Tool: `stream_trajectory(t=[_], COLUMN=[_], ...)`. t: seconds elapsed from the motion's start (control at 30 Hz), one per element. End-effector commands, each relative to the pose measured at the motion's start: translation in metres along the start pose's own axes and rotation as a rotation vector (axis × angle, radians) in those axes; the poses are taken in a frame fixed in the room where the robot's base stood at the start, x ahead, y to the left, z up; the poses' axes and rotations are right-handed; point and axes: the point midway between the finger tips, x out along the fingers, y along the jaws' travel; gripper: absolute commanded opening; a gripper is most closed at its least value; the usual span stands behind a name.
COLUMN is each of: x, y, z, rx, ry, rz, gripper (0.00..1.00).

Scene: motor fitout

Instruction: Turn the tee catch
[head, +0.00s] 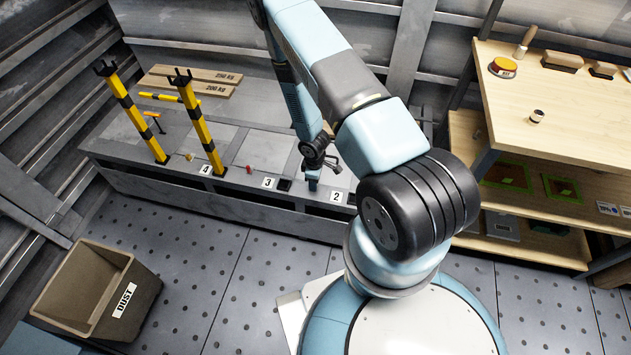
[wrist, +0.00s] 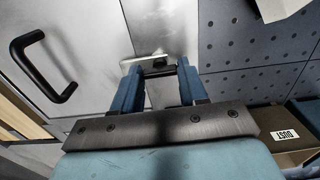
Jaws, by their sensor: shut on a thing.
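The tee catch (wrist: 144,61) shows in the wrist view as a pale metal bar with a dark part at the fingertips, against a grey panel. My gripper (wrist: 157,72) has its two blue fingers closed in on it and touching it. The fingers hide part of the catch, so its exact angle is hard to tell. In the head view my gripper (head: 313,182) is down at the grey bench by the number 2 label (head: 336,197). The catch is too small and covered to make out there.
A black bar handle (wrist: 43,72) stands out from the panel at left in the wrist view. Yellow-black posts (head: 201,125) rise from the bench (head: 120,160). A dust bin (head: 85,290) stands on the floor. Wooden shelving (head: 560,110) is at right.

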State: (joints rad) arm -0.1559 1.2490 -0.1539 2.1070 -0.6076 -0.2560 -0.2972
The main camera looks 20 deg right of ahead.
Motion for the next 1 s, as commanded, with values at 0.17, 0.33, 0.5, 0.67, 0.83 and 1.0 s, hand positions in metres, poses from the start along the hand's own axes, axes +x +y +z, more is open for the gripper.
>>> stream_trajectory(t=[0.17, 0.33, 0.5, 0.67, 0.83, 1.0], x=[0.001, 0.0, 0.0, -0.007, -0.027, -0.053], y=[-0.003, -0.002, -0.001, -0.001, -0.001, -0.001], z=[0.0, 0.0, 0.0, -0.001, -0.001, -0.001], rx=[-0.002, -0.001, -0.001, 0.0, 0.001, 0.0], ry=[-0.002, -0.001, 0.0, 0.001, 0.001, 0.001], rz=[-0.005, -0.003, -0.002, -0.001, -0.001, -0.001], gripper=[0.57, 0.68, 0.68, 0.68, 0.68, 0.68])
